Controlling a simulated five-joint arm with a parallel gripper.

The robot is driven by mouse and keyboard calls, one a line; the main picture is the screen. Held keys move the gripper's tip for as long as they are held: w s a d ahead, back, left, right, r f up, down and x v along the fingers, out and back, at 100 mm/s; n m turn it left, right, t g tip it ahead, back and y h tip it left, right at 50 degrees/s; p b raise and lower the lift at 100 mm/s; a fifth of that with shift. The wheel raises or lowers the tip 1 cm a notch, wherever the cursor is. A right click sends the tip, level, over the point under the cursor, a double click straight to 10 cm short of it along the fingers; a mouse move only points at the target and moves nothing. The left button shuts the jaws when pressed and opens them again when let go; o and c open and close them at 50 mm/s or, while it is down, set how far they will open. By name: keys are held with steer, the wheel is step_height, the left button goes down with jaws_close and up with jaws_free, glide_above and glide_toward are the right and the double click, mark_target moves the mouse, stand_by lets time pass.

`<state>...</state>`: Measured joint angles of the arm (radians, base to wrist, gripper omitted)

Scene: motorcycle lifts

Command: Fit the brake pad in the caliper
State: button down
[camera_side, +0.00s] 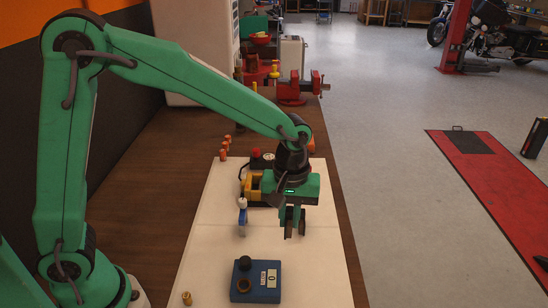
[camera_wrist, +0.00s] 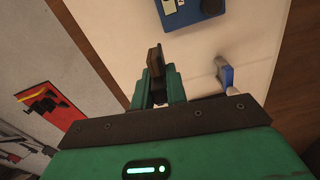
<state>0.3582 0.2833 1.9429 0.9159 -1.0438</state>
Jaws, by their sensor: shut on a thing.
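My gripper (camera_side: 293,224) hangs over the right part of the white mat, pointing down. In the wrist view its fingers (camera_wrist: 157,85) are closed on a thin brown and dark plate, which looks like the brake pad (camera_wrist: 154,57). The pad sticks out past the fingertips; in the side view it is small and mostly hidden by the fingers. A yellow and black block (camera_side: 255,185), which looks like the caliper, stands behind and left of my gripper, partly covered by it. The gripper is apart from the block's visible part. The block is not visible in the wrist view.
A blue and white bottle (camera_side: 242,217) stands left of my gripper. A red vise (camera_side: 298,88) is at the back. The mat's front right (camera_side: 320,270) is clear.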

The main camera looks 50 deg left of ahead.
steer(key=w+a, duration=0.5)
steer(key=a, duration=0.7)
steer(key=w+a+f+n, duration=0.1)
steer(key=w+a, duration=0.5)
steer(key=a, duration=0.6)
steer(key=shift+a, duration=0.2)
steer(key=shift+f, duration=0.2)
steer(key=shift+f, duration=2.1)
steer(key=shift+f, duration=0.9)
steer(key=c, duration=0.9)
jaws_free()
